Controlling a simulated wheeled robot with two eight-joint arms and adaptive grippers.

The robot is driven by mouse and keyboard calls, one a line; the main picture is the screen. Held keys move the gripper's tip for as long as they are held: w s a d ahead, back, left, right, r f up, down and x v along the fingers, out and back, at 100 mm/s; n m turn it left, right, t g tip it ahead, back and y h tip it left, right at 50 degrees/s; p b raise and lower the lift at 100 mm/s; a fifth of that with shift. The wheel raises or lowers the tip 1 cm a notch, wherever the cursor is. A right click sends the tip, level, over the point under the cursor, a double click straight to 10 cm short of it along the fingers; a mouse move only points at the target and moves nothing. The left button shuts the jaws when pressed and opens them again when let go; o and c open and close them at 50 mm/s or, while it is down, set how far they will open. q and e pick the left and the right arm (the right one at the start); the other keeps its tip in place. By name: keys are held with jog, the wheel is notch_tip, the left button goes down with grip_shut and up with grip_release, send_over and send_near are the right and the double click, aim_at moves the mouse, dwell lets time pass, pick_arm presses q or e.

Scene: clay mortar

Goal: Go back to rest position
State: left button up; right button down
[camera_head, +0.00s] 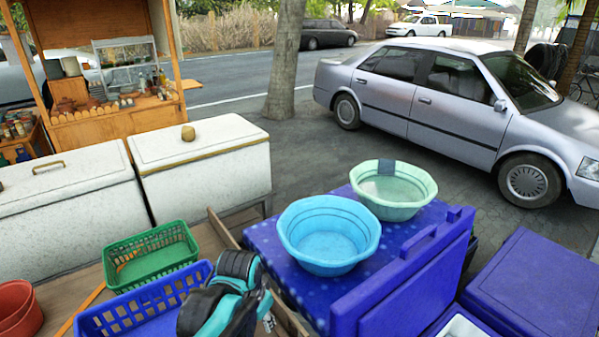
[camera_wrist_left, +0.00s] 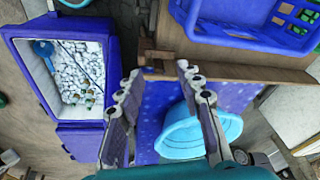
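My left gripper (camera_head: 268,308) shows at the bottom centre of the head view, at the end of my black and teal arm. It is beside the blue basket and the near left side of the blue table. In the left wrist view the two fingers of this gripper (camera_wrist_left: 159,73) stand wide apart with nothing between them. The light blue basin (camera_wrist_left: 183,135) shows behind one finger, apart from it. My right gripper is in neither view.
The light blue basin (camera_head: 329,236) and a pale green basin (camera_head: 394,188) stand on the blue table (camera_head: 285,262). Green (camera_head: 150,256) and blue (camera_head: 145,307) baskets lie left. White freezers (camera_head: 205,170) stand behind. A blue cooler (camera_wrist_left: 30,75) holding ice is open in the wrist view.

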pick_arm(q)
jog(key=s+a+r+n+t, duration=0.2)
jog(key=s+a+n+t, duration=0.2)
jog(key=s+a+n, duration=0.2)
jog(key=shift+s+a+n+y, duration=0.3)
jog(key=shift+s+a, duration=0.8)
jog(key=shift+s, duration=1)
